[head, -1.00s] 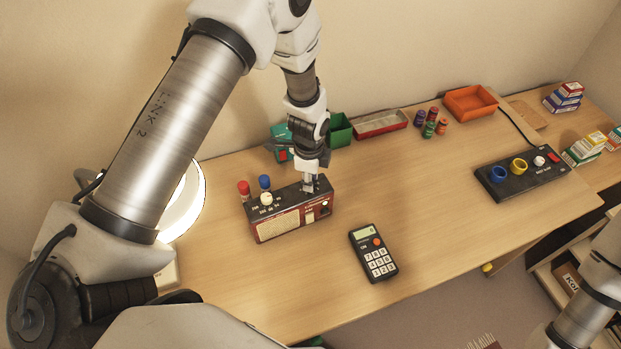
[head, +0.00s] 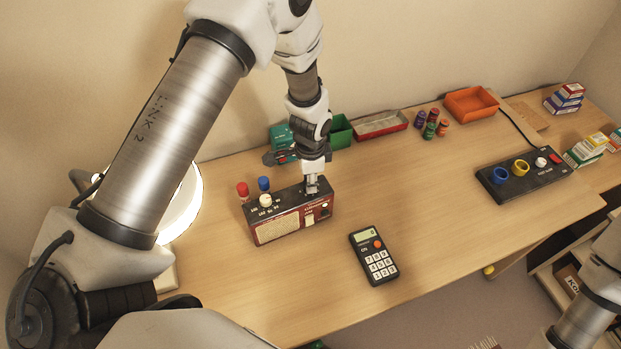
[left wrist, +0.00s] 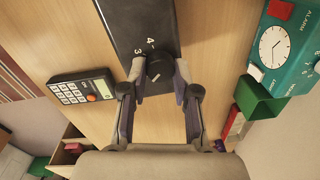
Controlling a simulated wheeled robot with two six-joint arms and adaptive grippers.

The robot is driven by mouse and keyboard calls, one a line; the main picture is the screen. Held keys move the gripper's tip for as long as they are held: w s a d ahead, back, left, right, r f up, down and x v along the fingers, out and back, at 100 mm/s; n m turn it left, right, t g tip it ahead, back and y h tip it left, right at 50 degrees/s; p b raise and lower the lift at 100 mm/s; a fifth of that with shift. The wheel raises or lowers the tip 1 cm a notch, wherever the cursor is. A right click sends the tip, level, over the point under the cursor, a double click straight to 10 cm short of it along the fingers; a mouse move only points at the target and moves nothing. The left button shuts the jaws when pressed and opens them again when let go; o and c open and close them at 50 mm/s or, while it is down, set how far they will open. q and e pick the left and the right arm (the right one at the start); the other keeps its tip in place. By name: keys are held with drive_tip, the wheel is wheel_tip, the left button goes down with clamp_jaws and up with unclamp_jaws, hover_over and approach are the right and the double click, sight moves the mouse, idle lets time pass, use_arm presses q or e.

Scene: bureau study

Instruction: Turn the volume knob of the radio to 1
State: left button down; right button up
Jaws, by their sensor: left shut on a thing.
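The red and black radio (head: 285,222) stands on the desk, with a white knob (head: 265,200) at the left of its top. My left gripper (head: 313,186) points down at the right end of the radio's top. In the left wrist view the radio's dark top (left wrist: 135,20) carries a black knob (left wrist: 159,67) with a light pointer mark. The numbers 3 and 4 show beside it; other numbers are hidden or unreadable. The left gripper's fingers (left wrist: 160,82) are shut on this knob, one on each side. Only a link of my right arm shows at the lower right; its gripper is out of view.
A calculator (head: 373,256) lies right of the radio. A teal alarm clock (head: 280,135), green bin (head: 340,132) and red tray (head: 381,125) stand behind. A black panel with rings (head: 523,174) lies right. The middle desk is clear.

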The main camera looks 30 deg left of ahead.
use_arm(q)
drive_tip(key=shift+s+f, duration=0.2)
drive_tip(key=shift+s, duration=0.1)
drive_tip(key=c, duration=1.2)
unclamp_jaws()
drive_tip(key=o, duration=0.3)
drive_tip(key=shift+a, duration=0.1)
drive_tip(key=shift+o, duration=0.2)
drive_tip(key=shift+w+r, duration=0.1)
drive_tip(key=shift+r, duration=0.25)
wheel_tip(320, 180, up, 11)
drive_tip(key=shift+r, duration=0.2)
